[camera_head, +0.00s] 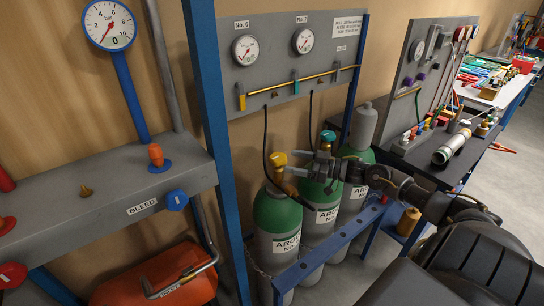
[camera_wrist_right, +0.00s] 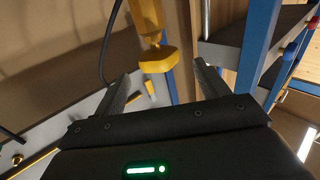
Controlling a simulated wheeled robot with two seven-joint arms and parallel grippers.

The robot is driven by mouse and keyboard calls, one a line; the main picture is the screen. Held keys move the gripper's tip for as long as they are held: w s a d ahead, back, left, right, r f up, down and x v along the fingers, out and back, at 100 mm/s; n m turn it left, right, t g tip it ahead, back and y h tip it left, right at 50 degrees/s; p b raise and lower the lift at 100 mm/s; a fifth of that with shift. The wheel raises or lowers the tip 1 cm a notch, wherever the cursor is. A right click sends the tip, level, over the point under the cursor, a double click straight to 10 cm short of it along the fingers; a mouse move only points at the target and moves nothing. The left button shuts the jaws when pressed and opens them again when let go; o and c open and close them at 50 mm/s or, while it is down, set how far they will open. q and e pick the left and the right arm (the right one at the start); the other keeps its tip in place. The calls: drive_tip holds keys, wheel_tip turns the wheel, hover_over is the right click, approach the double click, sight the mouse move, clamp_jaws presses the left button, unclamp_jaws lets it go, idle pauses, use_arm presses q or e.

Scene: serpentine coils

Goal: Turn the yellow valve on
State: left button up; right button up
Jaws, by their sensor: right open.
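The yellow valve (camera_head: 278,159) sits on top of the left green gas cylinder (camera_head: 277,213), with a black hose beside it. My right gripper (camera_head: 297,163) comes in from the right with its fingers pointing at the valve, close to its right side. In the right wrist view the yellow valve (camera_wrist_right: 158,60) shows just beyond and between the open fingers of the right gripper (camera_wrist_right: 166,72). Nothing is held, and I cannot tell whether a finger touches the valve. The left gripper is not in view.
A teal-topped valve (camera_head: 327,136) on the middle cylinder is close behind my right gripper. A blue post (camera_head: 209,90) stands left of the cylinders, and a blue rail (camera_head: 335,240) runs in front. The wall panel (camera_head: 292,38) has gauges and a small yellow lever (camera_head: 241,97).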

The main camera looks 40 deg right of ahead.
sight(272, 155)
drive_tip(key=p+x, duration=0.1)
drive_tip(key=x, duration=0.6)
drive_tip(key=shift+w+d+p, duration=0.1)
drive_tip(key=shift+w+p, duration=0.05)
drive_tip(key=shift+p, duration=0.15)
drive_tip(key=shift+w+a+f, duration=0.15)
drive_tip(key=shift+w+a, duration=0.25)
drive_tip(key=shift+w, duration=0.15)
drive_tip(key=shift+c, duration=0.4)
